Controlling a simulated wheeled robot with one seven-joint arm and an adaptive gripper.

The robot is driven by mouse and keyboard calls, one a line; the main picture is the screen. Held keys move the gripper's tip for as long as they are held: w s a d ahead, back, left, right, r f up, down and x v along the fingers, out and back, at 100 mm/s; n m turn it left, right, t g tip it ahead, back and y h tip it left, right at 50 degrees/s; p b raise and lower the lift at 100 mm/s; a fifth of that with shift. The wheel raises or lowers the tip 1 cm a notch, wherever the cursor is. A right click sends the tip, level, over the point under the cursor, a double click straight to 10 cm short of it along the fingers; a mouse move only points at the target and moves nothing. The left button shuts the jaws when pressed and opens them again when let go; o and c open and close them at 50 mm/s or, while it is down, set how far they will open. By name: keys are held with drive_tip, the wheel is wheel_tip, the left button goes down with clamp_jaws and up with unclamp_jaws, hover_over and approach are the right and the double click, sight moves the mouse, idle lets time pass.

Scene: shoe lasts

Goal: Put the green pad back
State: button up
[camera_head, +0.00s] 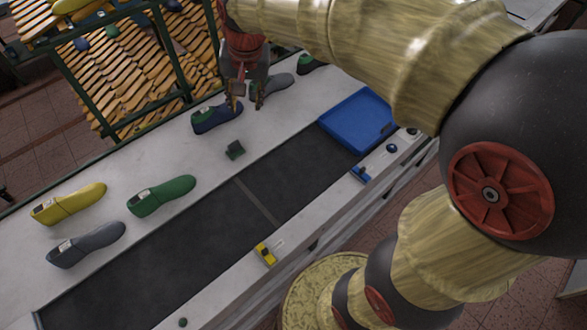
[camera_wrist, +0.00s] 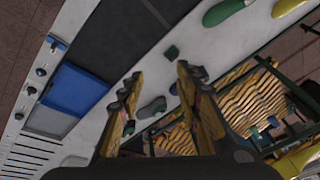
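The green pad (camera_head: 235,149) is a small dark green block on the pale bench top, beside the edge of the dark belt. It also shows in the wrist view (camera_wrist: 171,51), beyond my fingertips. My gripper (camera_head: 246,104) is above the far side of the bench, near a dark blue last and a grey last. In the wrist view my gripper (camera_wrist: 158,74) has its two fingers spread, with nothing between them. The pad is apart from the fingers.
A blue tray (camera_head: 357,120) stands at the belt's right end. Lasts lie along the bench: dark blue (camera_head: 215,117), grey (camera_head: 273,84), green (camera_head: 162,195), yellow (camera_head: 68,204) and another grey (camera_head: 86,245). A wooden slatted rack (camera_head: 120,70) stands behind. The belt (camera_head: 180,245) is clear.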

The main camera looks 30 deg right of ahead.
drive_tip(key=s+f+n+t, duration=0.1)
drive_tip(key=s+n, duration=0.5)
drive_tip(key=s, duration=1.6)
drive_tip(key=shift+s+f+t, duration=0.25)
drive_tip(key=shift+t, duration=0.35)
wheel_tip(320, 180, down, 20)
drive_tip(key=b, duration=2)
drive_tip(key=shift+f, duration=0.15)
